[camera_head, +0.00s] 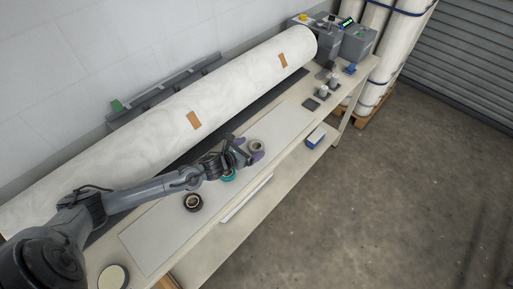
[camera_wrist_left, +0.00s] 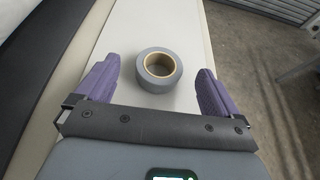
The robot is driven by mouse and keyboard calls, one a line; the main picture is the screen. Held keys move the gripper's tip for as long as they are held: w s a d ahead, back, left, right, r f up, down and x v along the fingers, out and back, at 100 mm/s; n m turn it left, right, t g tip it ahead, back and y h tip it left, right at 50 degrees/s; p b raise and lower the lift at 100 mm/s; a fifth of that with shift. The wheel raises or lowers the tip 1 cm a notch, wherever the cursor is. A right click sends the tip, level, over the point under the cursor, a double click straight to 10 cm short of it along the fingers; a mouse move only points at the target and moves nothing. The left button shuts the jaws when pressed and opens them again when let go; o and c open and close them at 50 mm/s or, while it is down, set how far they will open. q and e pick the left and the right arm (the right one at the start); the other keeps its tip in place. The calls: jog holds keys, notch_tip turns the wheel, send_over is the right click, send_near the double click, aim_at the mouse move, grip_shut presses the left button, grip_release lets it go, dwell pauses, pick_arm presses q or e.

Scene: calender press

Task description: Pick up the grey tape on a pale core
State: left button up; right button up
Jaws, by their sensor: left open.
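The grey tape on a pale core (camera_wrist_left: 143,68) lies flat on a pale grey mat on the bench. In the left wrist view it sits ahead of and between the two purple fingers of my left gripper (camera_wrist_left: 155,88). The fingers are wide apart, and I see no contact with the roll. In the head view the tape (camera_head: 256,146) is at the tip of my left gripper (camera_head: 246,152), with one purple finger partly showing beside it. My right gripper does not show.
A green tape roll (camera_head: 228,177) lies partly under my left gripper, and a black tape roll (camera_head: 193,203) lies nearer. A long white roll (camera_head: 150,128) runs along the bench's back. Small bottles (camera_head: 323,91) and a blue-white box (camera_head: 315,136) are farther right.

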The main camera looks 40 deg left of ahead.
aim_at(260, 143)
pick_arm(q)
jog(key=shift+x, duration=2.55)
jog(key=shift+d, duration=0.1)
jog(key=c, duration=1)
